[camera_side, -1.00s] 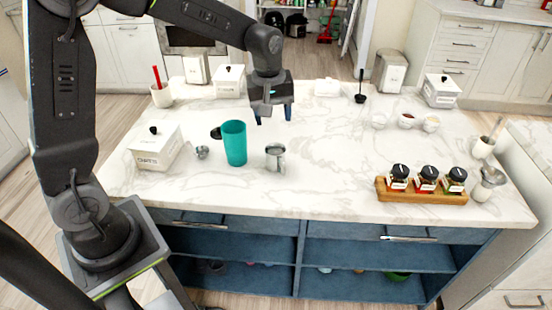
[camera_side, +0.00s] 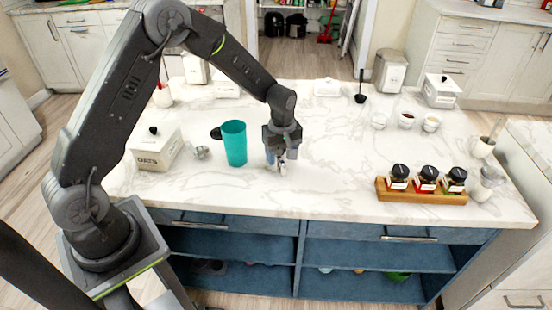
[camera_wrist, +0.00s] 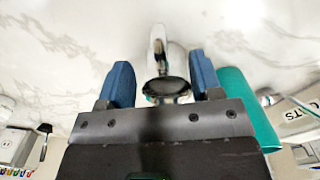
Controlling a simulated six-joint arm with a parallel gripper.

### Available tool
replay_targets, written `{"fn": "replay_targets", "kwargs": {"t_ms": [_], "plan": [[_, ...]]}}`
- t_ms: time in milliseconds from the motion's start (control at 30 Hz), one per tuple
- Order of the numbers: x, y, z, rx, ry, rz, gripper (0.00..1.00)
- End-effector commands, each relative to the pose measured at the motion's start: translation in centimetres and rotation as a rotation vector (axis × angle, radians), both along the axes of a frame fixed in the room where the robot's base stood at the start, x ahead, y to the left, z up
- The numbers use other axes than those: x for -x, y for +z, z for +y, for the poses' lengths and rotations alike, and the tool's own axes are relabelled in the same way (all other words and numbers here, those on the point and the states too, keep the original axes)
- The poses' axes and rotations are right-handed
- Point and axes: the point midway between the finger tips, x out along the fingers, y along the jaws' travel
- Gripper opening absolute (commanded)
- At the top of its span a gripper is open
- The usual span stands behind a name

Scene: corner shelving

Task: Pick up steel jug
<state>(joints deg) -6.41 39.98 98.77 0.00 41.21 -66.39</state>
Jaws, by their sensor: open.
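The steel jug (camera_wrist: 166,88) shows in the wrist view between the two blue fingers of my gripper (camera_wrist: 162,84). Gaps are visible on both sides of it, so the fingers look apart from it. In the side view, my gripper (camera_side: 279,160) is down at the jug (camera_side: 283,168), just right of the teal cup. The gripper hides most of the jug there. My gripper is open, with one finger on each side of the jug.
The teal cup (camera_side: 234,143) stands close to the left of my gripper. A white box (camera_side: 155,150) and a small metal cup (camera_side: 202,152) are farther left. A wooden tray (camera_side: 420,196) with jars lies to the right. The counter between is clear.

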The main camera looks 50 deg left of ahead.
Motion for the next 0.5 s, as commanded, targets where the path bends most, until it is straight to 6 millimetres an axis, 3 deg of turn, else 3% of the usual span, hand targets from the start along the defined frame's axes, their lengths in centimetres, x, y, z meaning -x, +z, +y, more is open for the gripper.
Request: {"fn": "replay_targets", "kwargs": {"t_ms": [300, 500], "plan": [[0.2, -4.2, 0.0, 0.001, -0.001, 0.004, 0.59], [0.2, -5.2, 0.0, 0.001, -0.001, 0.001, 0.59]]}}
